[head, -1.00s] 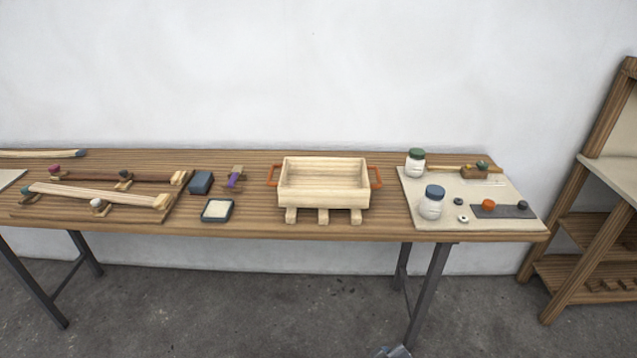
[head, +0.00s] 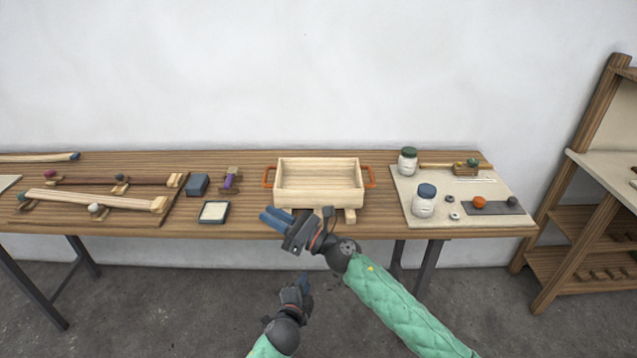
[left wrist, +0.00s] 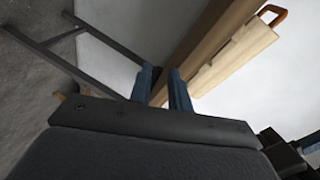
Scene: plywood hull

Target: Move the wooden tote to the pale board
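The wooden tote (head: 318,198) is a pale open box with an orange handle at each end. It stands upright and looks empty, on light blocks (head: 349,215) in the middle of the workbench. The pale board (head: 406,186) lies flat at the bench's right end. My right gripper (head: 272,217) is at the bench's front edge, just before the tote's lower left corner, its blue fingers apart and empty. My left gripper (head: 304,284) is lower, in front of the bench. In the left wrist view its fingers (left wrist: 161,75) are apart and empty, and the tote's orange handle (left wrist: 272,15) shows beyond.
On the board stand a green-lidded jar (head: 407,161), a blue-lidded jar (head: 425,201) and small items on a dark strip (head: 490,207). A blue block (head: 198,185), a purple-banded piece (head: 231,179) and a dark-rimmed tray (head: 214,212) lie left of the tote. A shelf (head: 570,220) stands right.

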